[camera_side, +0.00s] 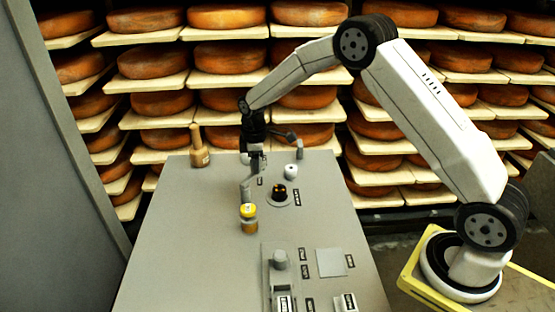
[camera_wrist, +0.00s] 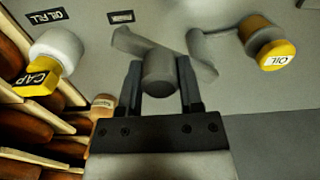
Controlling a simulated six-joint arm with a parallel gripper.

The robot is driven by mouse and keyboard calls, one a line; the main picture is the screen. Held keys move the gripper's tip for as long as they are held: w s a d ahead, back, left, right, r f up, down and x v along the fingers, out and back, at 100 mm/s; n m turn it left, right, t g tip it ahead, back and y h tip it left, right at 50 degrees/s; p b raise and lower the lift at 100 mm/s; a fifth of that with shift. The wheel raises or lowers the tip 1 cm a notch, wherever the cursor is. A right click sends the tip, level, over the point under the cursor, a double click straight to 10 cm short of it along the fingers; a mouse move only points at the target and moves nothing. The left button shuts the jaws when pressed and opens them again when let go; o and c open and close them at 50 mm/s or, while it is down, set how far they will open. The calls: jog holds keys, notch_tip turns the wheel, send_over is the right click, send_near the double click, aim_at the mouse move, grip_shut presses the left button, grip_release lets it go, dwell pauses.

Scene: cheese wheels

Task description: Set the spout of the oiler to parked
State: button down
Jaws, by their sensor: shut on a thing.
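The oiler (camera_side: 248,220) stands on the grey bench as a small amber body with a yellow top. In the wrist view its yellow face (camera_wrist: 277,55) reads OIL. The grey bent spout (camera_wrist: 205,58) runs beside it towards my gripper; it also shows in the side view (camera_side: 247,189). My gripper (camera_wrist: 160,88) is shut on a grey round knob (camera_wrist: 158,70) at the spout, one finger on each side. In the side view, my gripper (camera_side: 256,165) is low over the bench. How the knob joins the spout is partly hidden.
A wooden bottle-shaped thing (camera_side: 199,153) stands behind. The bench's left front is clear.

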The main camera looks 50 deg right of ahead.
jog(key=shift+w+a+r+n, duration=0.1)
jog(key=shift+w+a+n, duration=0.35)
jog(key=shift+n, duration=0.65)
jog(key=shift+w+a+f+n, duration=0.15)
jog(key=shift+w+n, duration=0.45)
jog(key=shift+n, duration=0.5)
jog(key=shift+w+a+r+n, duration=0.15)
jog(key=shift+w+a+n, duration=0.3)
jog(key=shift+n, duration=0.65)
jog(key=shift+w+d, duration=0.1)
jog(key=shift+d, duration=0.05)
jog(key=shift+c, duration=1.3)
grip_release()
notch_tip(320, 180, up, 8)
